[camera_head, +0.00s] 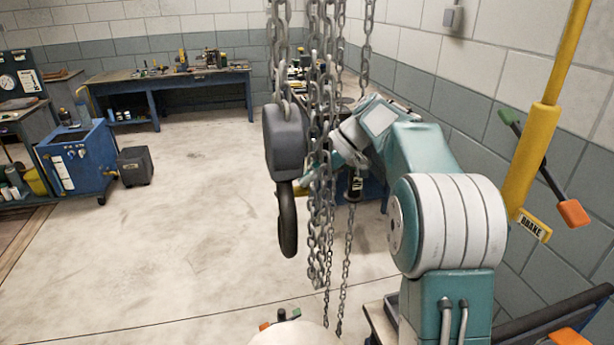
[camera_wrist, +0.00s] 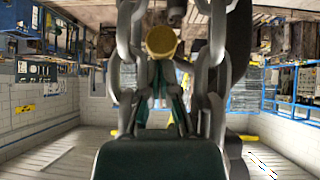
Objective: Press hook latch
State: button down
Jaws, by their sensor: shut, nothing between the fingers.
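A dark grey hook block (camera_head: 285,143) hangs on a chain left of centre in the head view. Its dark hook (camera_head: 288,222) hangs below it, point downward; I cannot make out the latch on it. My gripper (camera_head: 308,176) is just right of the block's lower end, level with the hook's top, partly hidden by the hanging chains. In the wrist view my gripper (camera_wrist: 160,105) has its teal fingers together behind large chain links, with nothing seen between them. I cannot tell whether the fingers touch the hook or chains.
Several steel chains (camera_head: 318,225) hang close around my gripper. A yellow post (camera_head: 538,130) with a brake sign (camera_head: 534,225) and an orange-tipped lever (camera_head: 573,213) stand at right. A workbench (camera_head: 190,76) and blue cart (camera_head: 80,160) stand at back left.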

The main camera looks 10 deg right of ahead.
aim_at(307, 190)
jog(key=shift+f, duration=0.8)
jog(key=shift+s+f, duration=0.1)
jog(key=shift+f, duration=0.6)
jog(key=shift+f, duration=0.15)
jog(key=v, duration=1.2)
jog(key=shift+s, duration=0.1)
